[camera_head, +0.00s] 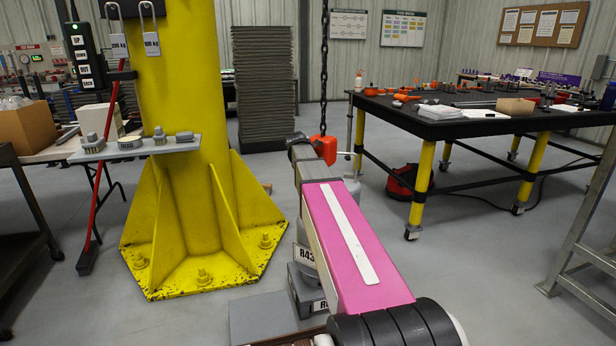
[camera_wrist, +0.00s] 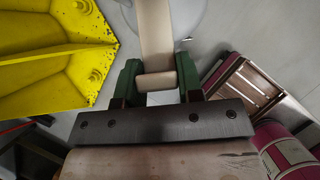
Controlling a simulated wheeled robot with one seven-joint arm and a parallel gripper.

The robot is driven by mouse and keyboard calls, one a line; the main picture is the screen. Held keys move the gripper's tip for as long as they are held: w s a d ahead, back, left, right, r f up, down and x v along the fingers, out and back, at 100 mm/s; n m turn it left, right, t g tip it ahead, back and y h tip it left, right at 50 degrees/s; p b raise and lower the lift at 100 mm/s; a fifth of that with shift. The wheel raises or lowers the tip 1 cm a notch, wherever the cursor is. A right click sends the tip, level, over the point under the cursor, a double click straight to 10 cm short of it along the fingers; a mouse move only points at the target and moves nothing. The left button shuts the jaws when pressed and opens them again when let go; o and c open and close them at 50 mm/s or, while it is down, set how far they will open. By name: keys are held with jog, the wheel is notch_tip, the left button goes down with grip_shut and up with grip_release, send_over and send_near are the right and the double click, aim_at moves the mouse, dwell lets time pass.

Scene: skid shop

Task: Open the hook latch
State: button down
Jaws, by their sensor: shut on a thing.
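In the head view a red-orange hook block (camera_head: 325,147) hangs from a dark chain (camera_head: 324,70), just past the far end of my pink arm. Its lower part and its latch are hidden or too small to make out. In the wrist view my gripper (camera_wrist: 157,72) has two green fingers closed on a tan strap-like piece (camera_wrist: 156,35) with a thick, rounded near end. The piece runs up out of that view. I cannot tell whether it is the latch. In the head view the fingers are not clearly visible.
A yellow column (camera_head: 180,70) with a wide bolted base and a small grey shelf (camera_head: 105,151) stands left of my arm. A black-topped table (camera_head: 440,107) is on the right. Grey labelled blocks (camera_head: 303,285) sit low beside my arm. Open floor lies between arm and table.

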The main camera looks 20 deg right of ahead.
jog(key=shift+r, duration=0.1)
dwell(0.3)
jog(key=c, duration=0.8)
grip_release()
jog(key=shift+o, duration=0.2)
jog(key=v, duration=1)
jog(key=shift+r, duration=0.35)
jog(key=shift+a, duration=0.15)
jog(key=s+a+f+m+g+y, duration=0.1)
jog(key=s+a+f+m, duration=0.2)
jog(key=s+f+m, duration=0.5)
jog(key=s+a+f+m+g+y, duration=0.1)
jog(key=s+a+f+m, duration=0.2)
jog(key=s+f+m, duration=0.6)
jog(key=s+a+f+m+g+y, duration=0.1)
jog(key=s+a+f+m+y, duration=0.1)
jog(key=s+f+m, duration=0.6)
notch_tip(320, 180, down, 8)
jog(key=shift+s+a+r+m+g, duration=0.25)
jog(key=shift+s+a+m+g, duration=0.15)
jog(key=shift+a+m, duration=0.25)
